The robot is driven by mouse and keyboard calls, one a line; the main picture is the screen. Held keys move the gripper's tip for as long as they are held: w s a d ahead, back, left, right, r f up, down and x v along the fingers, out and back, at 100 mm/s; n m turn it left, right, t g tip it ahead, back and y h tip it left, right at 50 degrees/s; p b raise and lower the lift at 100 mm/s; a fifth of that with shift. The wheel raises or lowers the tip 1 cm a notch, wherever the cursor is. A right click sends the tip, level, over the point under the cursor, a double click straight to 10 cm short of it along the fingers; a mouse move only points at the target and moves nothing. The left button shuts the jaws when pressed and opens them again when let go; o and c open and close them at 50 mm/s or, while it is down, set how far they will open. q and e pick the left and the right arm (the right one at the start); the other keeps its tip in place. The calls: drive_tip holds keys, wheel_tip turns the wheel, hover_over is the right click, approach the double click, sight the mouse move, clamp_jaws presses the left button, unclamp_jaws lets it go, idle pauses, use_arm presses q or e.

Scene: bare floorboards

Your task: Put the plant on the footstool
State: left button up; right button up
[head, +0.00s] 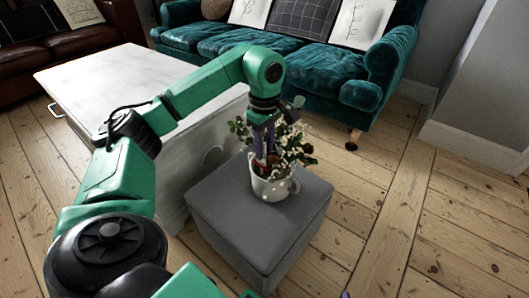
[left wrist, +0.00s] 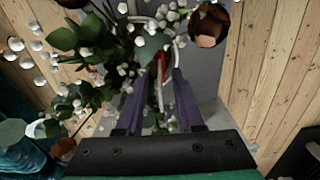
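The plant (head: 268,184) stands in a white pot with handles, with green leaves, small white flowers and brown blooms. Its pot rests upright on the top of the grey footstool (head: 228,212), towards the back. My left gripper (head: 264,160) points down into the plant at the pot's rim. In the left wrist view, its two purple fingers (left wrist: 162,85) stand apart, with a red bit and a pale strip showing between them. The plant's leaves (left wrist: 85,60) fill the left of that view. Only a small purple tip, perhaps of my right gripper (head: 345,295), shows at the head view's bottom edge.
A pale, white-topped table (head: 85,75) stands directly left of the footstool. A teal sofa (head: 290,62) with cushions is behind, and a brown leather sofa (head: 60,45) is at the far left. Bare floorboards (head: 400,230) lie free to the right.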

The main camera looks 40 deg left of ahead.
use_arm(q)
wheel_tip(320, 180, up, 8)
drive_tip(key=shift+r+p, duration=0.15)
drive_tip(key=shift+p, duration=1.1)
use_arm(e)
drive_tip(key=shift+g, duration=0.3)
wheel_tip(320, 180, up, 4)
